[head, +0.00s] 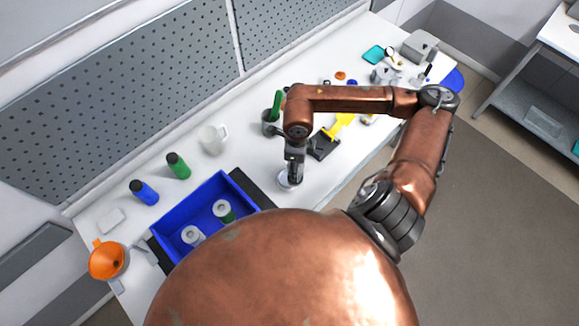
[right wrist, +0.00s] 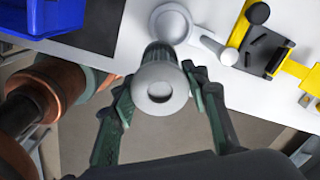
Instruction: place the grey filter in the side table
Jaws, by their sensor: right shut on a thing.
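My right gripper (head: 291,166) is over the front part of the white workbench (head: 255,163), pointing down. In the right wrist view its two fingers (right wrist: 158,80) are shut on the grey filter (right wrist: 160,90), a grey cylinder with a round dark recess in its near end. In the head view the filter is mostly hidden by the gripper. A white round dish-like piece (right wrist: 170,22) shows just past the filter; I cannot tell if they touch. A white table with a lower shelf (head: 562,35), likely the side table, stands at the far right. My left gripper is not in view.
A blue crate (head: 192,213) with cylinders inside stands at the left. A yellow and black tool (head: 338,126) lies close to the right gripper. A white mug (head: 213,139), green and blue bottles (head: 178,166) and an orange funnel (head: 107,260) are on the bench. Open floor (head: 480,190) lies right.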

